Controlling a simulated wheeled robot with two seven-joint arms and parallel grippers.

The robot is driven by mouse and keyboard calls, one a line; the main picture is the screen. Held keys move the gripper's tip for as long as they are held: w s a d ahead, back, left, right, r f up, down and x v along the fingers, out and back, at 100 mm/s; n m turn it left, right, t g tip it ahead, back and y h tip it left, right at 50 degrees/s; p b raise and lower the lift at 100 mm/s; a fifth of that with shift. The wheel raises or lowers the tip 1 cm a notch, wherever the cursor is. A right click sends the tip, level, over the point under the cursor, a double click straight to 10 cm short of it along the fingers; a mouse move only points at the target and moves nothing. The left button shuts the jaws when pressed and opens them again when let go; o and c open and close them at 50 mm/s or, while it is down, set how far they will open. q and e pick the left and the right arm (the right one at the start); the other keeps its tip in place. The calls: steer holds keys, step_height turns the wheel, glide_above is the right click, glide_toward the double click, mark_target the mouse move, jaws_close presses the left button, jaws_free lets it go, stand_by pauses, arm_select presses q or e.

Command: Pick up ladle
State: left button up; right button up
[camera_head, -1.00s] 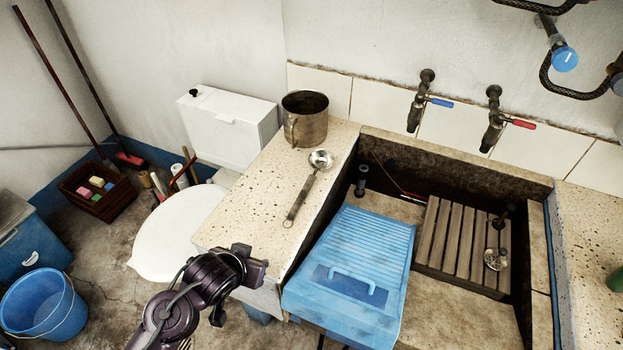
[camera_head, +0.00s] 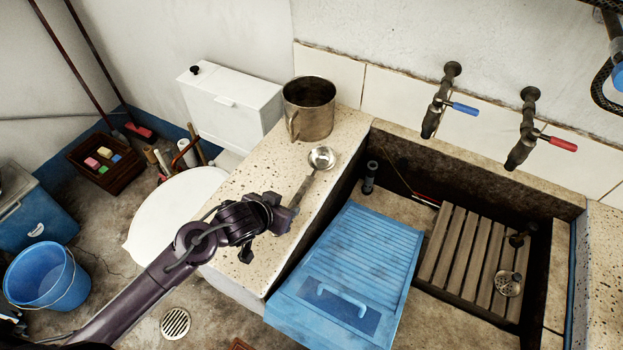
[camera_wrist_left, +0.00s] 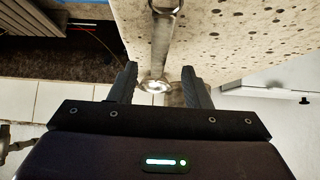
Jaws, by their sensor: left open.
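The metal ladle (camera_head: 321,158) lies on the speckled stone ledge (camera_head: 250,256), with its round bowl toward the back and its handle toward me. My left gripper (camera_head: 285,214) is at the handle's near end and hides part of it. In the left wrist view the gripper (camera_wrist_left: 160,88) is open. The ladle's handle (camera_wrist_left: 160,40) runs down the picture, and its bowl shows between the two fingers. I cannot tell whether the fingers touch it. My right gripper is not in view.
A metal mug (camera_head: 309,110) stands on the ledge behind the ladle. The trough to the right holds a blue washboard (camera_head: 345,265), a slatted wooden rack (camera_head: 465,250) and a strainer (camera_head: 508,283). Taps (camera_head: 440,100) are on the wall. A toilet (camera_head: 175,215) stands left of the ledge.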

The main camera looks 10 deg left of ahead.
mark_target(294, 204)
arm_select(q)
steer(key=shift+w+d+f, duration=0.15)
steer(key=shift+w+f, duration=0.2)
steer(key=shift+f, duration=0.3)
steer(key=x, duration=0.3)
steer(key=shift+d, duration=0.2)
steer(key=shift+w+d+f, duration=0.1)
steer(key=shift+w+f, duration=0.05)
steer(key=shift+w, duration=0.15)
steer(key=shift+c, duration=1.6)
steer(key=shift+a, duration=0.3)
steer(key=shift+c, duration=1.1)
jaws_close()
steer(key=shift+d, duration=0.15)
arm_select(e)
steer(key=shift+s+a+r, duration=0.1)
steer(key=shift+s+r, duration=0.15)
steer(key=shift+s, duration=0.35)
